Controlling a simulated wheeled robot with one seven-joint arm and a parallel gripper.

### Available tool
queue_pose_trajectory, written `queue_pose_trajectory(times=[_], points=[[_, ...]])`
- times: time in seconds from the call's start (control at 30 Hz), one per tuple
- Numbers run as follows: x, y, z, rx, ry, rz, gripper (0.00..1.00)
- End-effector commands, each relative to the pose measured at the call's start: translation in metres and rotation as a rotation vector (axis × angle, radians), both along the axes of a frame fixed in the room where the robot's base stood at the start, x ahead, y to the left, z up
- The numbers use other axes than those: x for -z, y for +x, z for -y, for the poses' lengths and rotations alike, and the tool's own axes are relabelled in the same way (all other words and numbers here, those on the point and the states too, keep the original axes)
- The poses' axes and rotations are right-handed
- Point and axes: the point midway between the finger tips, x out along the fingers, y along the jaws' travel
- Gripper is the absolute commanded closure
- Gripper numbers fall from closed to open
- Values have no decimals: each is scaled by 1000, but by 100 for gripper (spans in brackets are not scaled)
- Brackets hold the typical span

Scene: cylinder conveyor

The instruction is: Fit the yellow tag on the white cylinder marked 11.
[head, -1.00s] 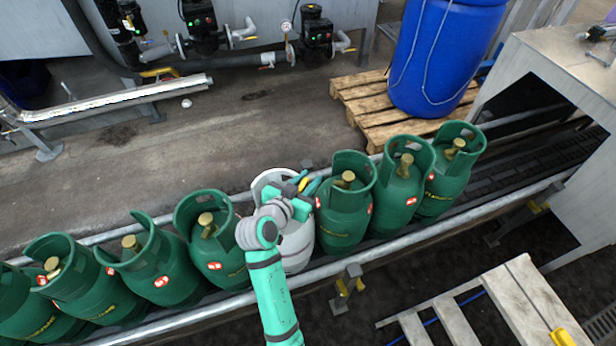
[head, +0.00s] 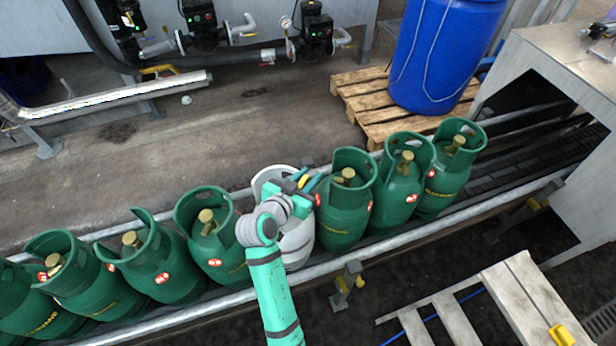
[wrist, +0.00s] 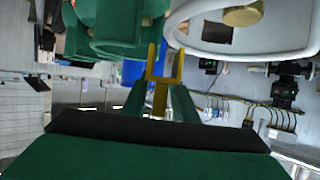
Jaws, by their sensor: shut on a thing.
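The white cylinder (head: 298,244) stands in the row on the conveyor, partly hidden behind my arm; its number cannot be read. Its white collar and brass valve show at the upper right of the wrist view (wrist: 245,50). My gripper (head: 308,183) is at the right side of this collar, near the green cylinder to the right. It is shut on the yellow tag (wrist: 164,70), a forked piece pointing up between the fingers in the wrist view. The tag's prongs lie close to the collar's left edge there; whether they touch it cannot be told.
Green cylinders stand close on both sides, the right one (head: 345,212) very near my gripper. A metal rail (head: 400,240) runs along the conveyor's front. A blue barrel (head: 445,55) on a pallet (head: 365,105) stands behind. A grey machine housing (head: 560,70) is at the right.

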Motion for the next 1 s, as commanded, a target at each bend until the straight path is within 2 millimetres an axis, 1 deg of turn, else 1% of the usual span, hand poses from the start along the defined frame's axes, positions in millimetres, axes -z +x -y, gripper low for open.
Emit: queue_pose_trajectory(times=[0.57,1.0], points=[[0,0,0,0,0,0,96],[8,0,0,0,0,0,96]])
